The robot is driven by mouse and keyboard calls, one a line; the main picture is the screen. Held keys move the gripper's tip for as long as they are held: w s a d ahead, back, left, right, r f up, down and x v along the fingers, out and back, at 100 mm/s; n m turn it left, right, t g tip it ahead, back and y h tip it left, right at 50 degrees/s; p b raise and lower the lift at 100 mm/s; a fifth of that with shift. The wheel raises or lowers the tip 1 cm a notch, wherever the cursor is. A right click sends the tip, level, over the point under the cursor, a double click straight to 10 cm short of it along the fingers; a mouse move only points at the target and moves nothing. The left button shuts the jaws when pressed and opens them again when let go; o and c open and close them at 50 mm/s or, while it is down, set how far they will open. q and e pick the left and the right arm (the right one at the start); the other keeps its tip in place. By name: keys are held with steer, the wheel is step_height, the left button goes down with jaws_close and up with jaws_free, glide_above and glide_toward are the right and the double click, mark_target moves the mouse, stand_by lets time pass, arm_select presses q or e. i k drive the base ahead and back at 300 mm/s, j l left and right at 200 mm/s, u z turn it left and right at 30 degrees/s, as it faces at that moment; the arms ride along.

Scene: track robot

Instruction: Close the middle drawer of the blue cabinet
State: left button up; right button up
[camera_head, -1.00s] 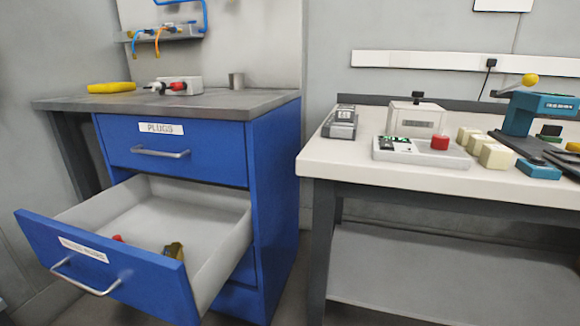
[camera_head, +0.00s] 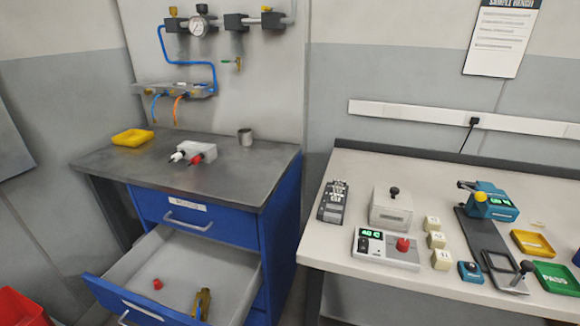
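The blue cabinet (camera_head: 282,215) stands left of centre under a dark worktop. Its top drawer (camera_head: 188,216), with a white label and a metal handle, is shut. The middle drawer (camera_head: 128,305) is pulled far out toward me. Its pale inside shows a small red piece (camera_head: 157,284) and a brass-coloured fitting (camera_head: 201,303). The lower part of the drawer front is cut off by the picture's bottom edge. Neither of my grippers is in view.
A white bench (camera_head: 318,245) with devices and trays stands to the right. A red bin (camera_head: 22,308) sits on the floor at the lower left. A yellow tray (camera_head: 133,138) and a metal cup (camera_head: 245,137) are on the cabinet's worktop.

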mark_target(186, 263)
steer(key=u, duration=1.45)
steer(key=i+l+z, duration=0.1)
steer(key=i+l, duration=0.35)
steer(key=l, duration=0.15)
